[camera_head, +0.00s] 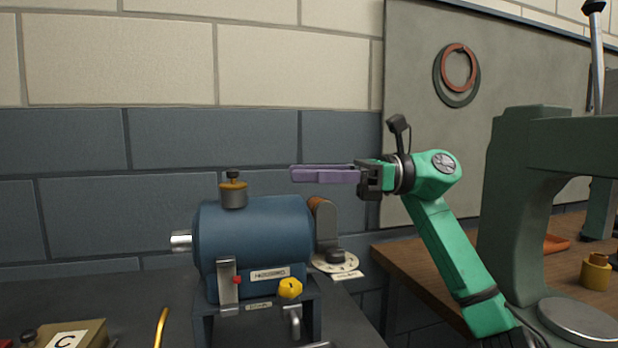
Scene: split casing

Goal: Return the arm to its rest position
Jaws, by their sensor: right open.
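My right arm, green with black joints, rises from the lower right, and its gripper (296,173) points left. Its purple fingers are seen nearly side-on; they are open, with nothing visible between them. The gripper hangs in the air, above and to the right of the blue cylindrical casing (250,240) in the picture, and looks apart from it. The casing sits on a dark stand and has a brass cap with a black knob (233,190) on top. My left gripper is not in view.
A yellow knob (290,288) and a steel lever are on the casing's front. A box marked C (75,335) and a yellow rod (161,327) are at lower left. A large green press frame (510,200) stands close right of my arm, on a wooden bench (420,262).

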